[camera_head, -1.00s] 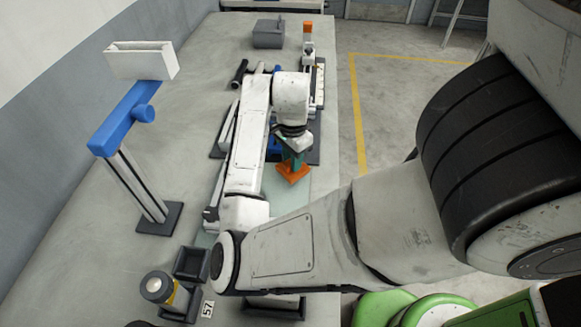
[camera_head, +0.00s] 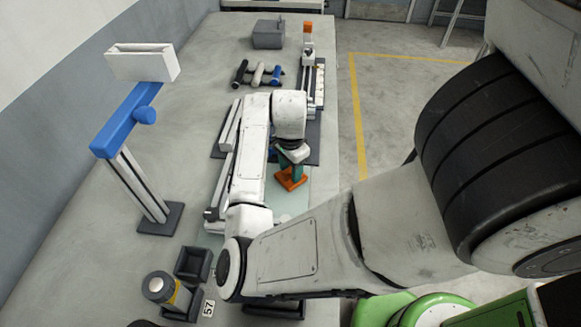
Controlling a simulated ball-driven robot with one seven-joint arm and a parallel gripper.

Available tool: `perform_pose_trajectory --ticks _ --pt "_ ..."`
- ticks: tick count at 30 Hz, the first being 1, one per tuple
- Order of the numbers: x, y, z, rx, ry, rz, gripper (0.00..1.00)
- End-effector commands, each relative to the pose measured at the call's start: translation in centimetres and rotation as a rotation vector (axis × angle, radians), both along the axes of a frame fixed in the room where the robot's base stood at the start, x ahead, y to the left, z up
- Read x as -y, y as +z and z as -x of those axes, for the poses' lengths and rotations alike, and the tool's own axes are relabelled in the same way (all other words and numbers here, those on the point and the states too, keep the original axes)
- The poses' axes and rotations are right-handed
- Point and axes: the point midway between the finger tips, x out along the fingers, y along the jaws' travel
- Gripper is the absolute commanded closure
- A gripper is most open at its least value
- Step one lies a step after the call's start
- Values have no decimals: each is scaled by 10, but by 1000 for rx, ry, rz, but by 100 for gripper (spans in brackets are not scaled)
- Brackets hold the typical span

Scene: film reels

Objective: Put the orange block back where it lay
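The orange block (camera_head: 291,179) is at the teal fingers of my gripper (camera_head: 289,170), over or on the pale green mat (camera_head: 285,202). The fingers reach down to it and it turns with them, so my gripper appears shut on it. My wrist and forearm hide part of the mat and the left side of the block's surroundings. I cannot tell whether the block touches the mat.
A dark fixture with rails (camera_head: 226,130) lies left of my arm. Behind it are several rollers (camera_head: 257,75) and an orange-topped post (camera_head: 308,40). A blue-armed stand (camera_head: 135,125) is at left; dark bins (camera_head: 192,264) are in front.

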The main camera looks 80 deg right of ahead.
Motion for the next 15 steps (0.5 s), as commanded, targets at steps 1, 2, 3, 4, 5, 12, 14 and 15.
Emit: perform_pose_trajectory --ticks 1,2,3,4,5,12,14,15 --pt "0 0 0 0 0 0 51" --pt "0 0 0 0 0 0 51" --pt "0 0 0 0 0 0 51" --pt "0 0 0 0 0 0 51" --pt "0 0 0 0 0 0 51" --pt "0 11 0 2 -2 2 51" --pt "1 19 0 2 -2 2 51" --pt "1 26 0 2 -3 3 51"
